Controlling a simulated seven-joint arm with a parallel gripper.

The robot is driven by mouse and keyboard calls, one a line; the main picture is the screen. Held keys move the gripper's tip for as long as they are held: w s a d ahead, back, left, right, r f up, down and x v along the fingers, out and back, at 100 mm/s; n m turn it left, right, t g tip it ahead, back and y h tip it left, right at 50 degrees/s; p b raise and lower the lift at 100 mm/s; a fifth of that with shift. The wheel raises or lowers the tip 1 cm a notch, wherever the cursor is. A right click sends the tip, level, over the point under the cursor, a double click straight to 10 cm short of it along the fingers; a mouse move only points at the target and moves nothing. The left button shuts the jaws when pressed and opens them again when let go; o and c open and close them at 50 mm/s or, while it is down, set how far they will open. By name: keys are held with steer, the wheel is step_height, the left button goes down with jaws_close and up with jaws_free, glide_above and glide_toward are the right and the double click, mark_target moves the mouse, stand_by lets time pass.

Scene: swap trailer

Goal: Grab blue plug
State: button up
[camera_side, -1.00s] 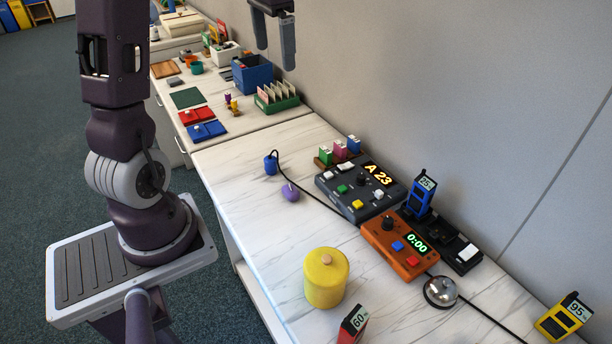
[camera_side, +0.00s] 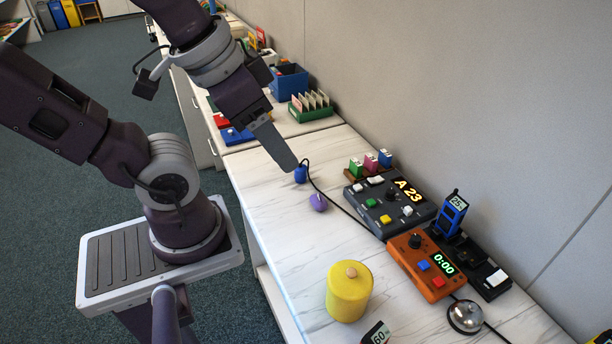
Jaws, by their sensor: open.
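The blue plug (camera_side: 300,175) stands on the white marbled counter, at the end of a black cable that runs right past the dark grey console. My gripper (camera_side: 287,160) points down at it from the upper left. One long grey finger shows, its tip just above and beside the plug. The other finger is hidden behind it. The gripper is open, and the plug is not visibly held. I cannot tell whether the finger touches it.
A purple rounded object (camera_side: 318,202) lies close in front of the plug. The dark grey console (camera_side: 390,203), orange timer box (camera_side: 420,265) and yellow canister (camera_side: 349,292) stand farther right and forward. The counter (camera_side: 265,205) left of the plug is clear.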

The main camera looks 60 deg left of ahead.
steer(key=w+a+f+m+g+y, duration=0.2)
steer(key=a+f+g+y, duration=0.2)
steer(key=a, duration=0.4)
steer(key=w+a+f+m+g+y, duration=0.2)
steer(key=w+a+f+g+y, duration=0.1)
steer(key=a+f, duration=0.3)
steer(key=m+t+y, duration=0.3)
steer(key=m+y, duration=0.4)
steer(key=m, duration=0.4)
glide_above(304, 171)
steer(key=s+d, duration=0.3)
steer(key=s, duration=0.1)
step_height(304, 171, down, 11)
steer(key=w+f+m+t, duration=0.1)
steer(key=f+m, duration=0.1)
steer(key=f, duration=0.2)
steer(key=w+f+m+t+h, duration=0.1)
steer(key=f+m, duration=0.2)
steer(key=f, duration=0.1)
steer(key=w+a+f+m+t, duration=0.1)
steer(key=f+m+t, duration=0.1)
steer(key=f, duration=0.2)
steer(key=shift+f, duration=0.25)
steer(key=shift+m+h, duration=0.3)
steer(key=x, duration=0.7)
steer(key=shift+s+a+r, duration=0.2)
steer(key=shift+s+r, duration=0.05)
steer(key=shift+s, duration=0.1)
jaws_close()
